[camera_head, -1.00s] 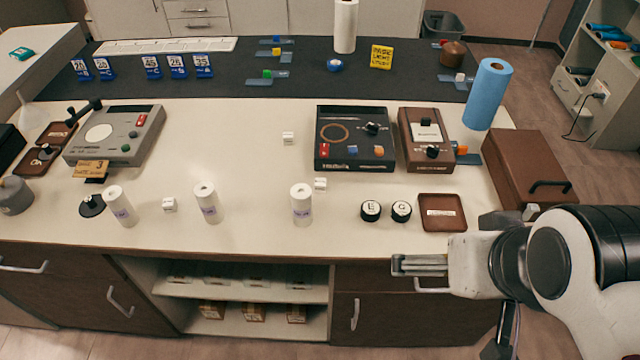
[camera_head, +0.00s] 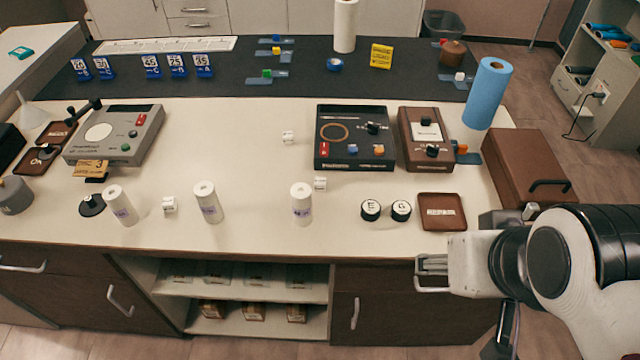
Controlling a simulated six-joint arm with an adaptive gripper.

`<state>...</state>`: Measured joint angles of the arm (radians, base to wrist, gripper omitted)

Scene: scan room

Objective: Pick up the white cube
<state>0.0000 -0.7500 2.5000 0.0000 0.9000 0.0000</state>
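Several small white cubes are in view. One white cube (camera_head: 288,137) stands alone near the middle of the cream counter. Another cube (camera_head: 320,184) is close behind the right white roll. A third cube (camera_head: 169,204) stands between the left and middle rolls. A small white cube (camera_head: 459,77) also shows on the dark strip at the back right. My gripper (camera_head: 432,264) is at the counter's front edge on the right, pointing left, apart from all these cubes. Its fingers are seen edge-on, so their opening is unclear. I see nothing held between them.
White rolls (camera_head: 302,204) stand upright along the front. Two round black knobs (camera_head: 370,210) and a brown tray (camera_head: 442,212) lie left of my arm. A black device (camera_head: 354,138) and a brown device (camera_head: 426,140) stand behind. The counter's centre left is clear.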

